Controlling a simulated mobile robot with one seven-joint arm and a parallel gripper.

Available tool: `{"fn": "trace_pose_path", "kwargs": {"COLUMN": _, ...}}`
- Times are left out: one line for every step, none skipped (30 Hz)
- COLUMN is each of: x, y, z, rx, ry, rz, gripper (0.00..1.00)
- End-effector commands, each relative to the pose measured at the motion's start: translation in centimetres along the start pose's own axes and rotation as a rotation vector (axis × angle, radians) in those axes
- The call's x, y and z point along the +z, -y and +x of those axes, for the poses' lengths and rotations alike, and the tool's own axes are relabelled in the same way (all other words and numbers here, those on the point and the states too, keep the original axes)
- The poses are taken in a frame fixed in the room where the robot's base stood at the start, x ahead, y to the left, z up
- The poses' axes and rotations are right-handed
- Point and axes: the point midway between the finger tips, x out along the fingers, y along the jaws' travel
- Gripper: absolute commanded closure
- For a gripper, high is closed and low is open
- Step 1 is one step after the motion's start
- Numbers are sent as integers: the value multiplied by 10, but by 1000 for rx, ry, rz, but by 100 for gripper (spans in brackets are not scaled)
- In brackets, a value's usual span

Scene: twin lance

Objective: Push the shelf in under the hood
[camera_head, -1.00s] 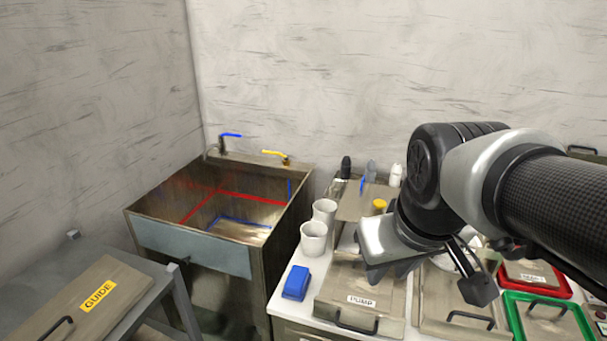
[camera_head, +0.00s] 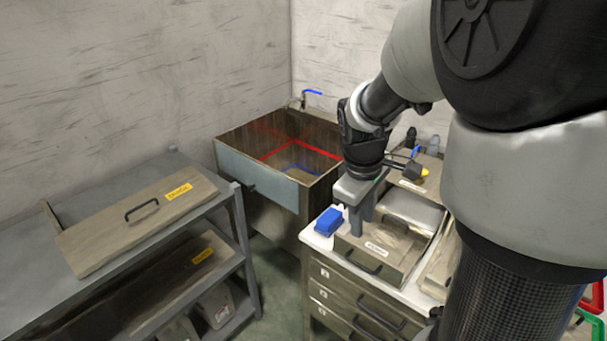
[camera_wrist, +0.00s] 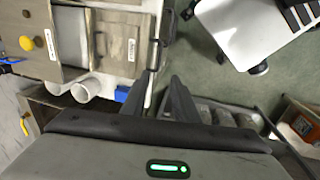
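A brown metal piece with a white label and black handle (camera_head: 378,248), which looks like the shelf, lies on the white counter; it also shows in the wrist view (camera_wrist: 118,48). Behind it is a smooth grey surface (camera_head: 412,208), then a raised brown housing with a label and yellow knob (camera_head: 424,173), which looks like the hood. The shelf's front sticks out well clear of the housing. My gripper (camera_head: 361,222) points down at the shelf's left side. In the wrist view its fingers (camera_wrist: 163,82) are apart and empty, near the handle. Contact cannot be told.
A blue block (camera_head: 335,219) lies left of the shelf, close to my gripper. White cups (camera_wrist: 86,89) stand beside the unit. Drawers with handles (camera_head: 350,302) are below the counter. A sink (camera_head: 262,185) and a grey rack with GUIDE panel (camera_head: 140,222) stand left.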

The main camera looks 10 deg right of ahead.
Motion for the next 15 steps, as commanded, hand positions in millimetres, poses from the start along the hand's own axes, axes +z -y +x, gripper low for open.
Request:
{"fn": "trace_pose_path", "kwargs": {"x": 0, "y": -1, "z": 3, "rx": -2, "ry": 4, "rz": -4, "gripper": 73}}
{"fn": "trace_pose_path", "kwargs": {"x": 0, "y": -1, "z": 5, "rx": -2, "ry": 5, "rz": -5, "gripper": 73}}
{"fn": "trace_pose_path", "kwargs": {"x": 0, "y": -1, "z": 9, "rx": -2, "ry": 5, "rz": -6, "gripper": 73}}
{"fn": "trace_pose_path", "kwargs": {"x": 0, "y": -1, "z": 12, "rx": -2, "ry": 5, "rz": -6, "gripper": 73}}
{"fn": "trace_pose_path", "kwargs": {"x": 0, "y": 0, "z": 16, "rx": -2, "ry": 5, "rz": -6, "gripper": 73}}
{"fn": "trace_pose_path", "kwargs": {"x": 1, "y": 0, "z": 22, "rx": -4, "ry": 7, "rz": -5, "gripper": 73}}
{"fn": "trace_pose_path", "kwargs": {"x": 1, "y": 0, "z": 28, "rx": -4, "ry": 7, "rz": -5, "gripper": 73}}
{"fn": "trace_pose_path", "kwargs": {"x": 1, "y": 0, "z": 33, "rx": -4, "ry": 7, "rz": -5, "gripper": 73}}
{"fn": "trace_pose_path", "kwargs": {"x": 1, "y": 0, "z": 42, "rx": -5, "ry": 7, "rz": -5, "gripper": 73}}
{"fn": "trace_pose_path", "kwargs": {"x": 1, "y": 0, "z": 49, "rx": -5, "ry": 8, "rz": -4, "gripper": 73}}
{"fn": "trace_pose_path", "kwargs": {"x": 1, "y": 0, "z": 55, "rx": -4, "ry": 7, "rz": -4, "gripper": 73}}
{"fn": "trace_pose_path", "kwargs": {"x": 2, "y": 1, "z": 64, "rx": -5, "ry": 8, "rz": -4, "gripper": 73}}
{"fn": "trace_pose_path", "kwargs": {"x": 1, "y": 0, "z": 71, "rx": -4, "ry": 7, "rz": -4, "gripper": 73}}
{"fn": "trace_pose_path", "kwargs": {"x": 2, "y": 1, "z": 78, "rx": -5, "ry": 8, "rz": -4, "gripper": 73}}
{"fn": "trace_pose_path", "kwargs": {"x": 1, "y": 1, "z": 86, "rx": -5, "ry": 7, "rz": -3, "gripper": 73}}
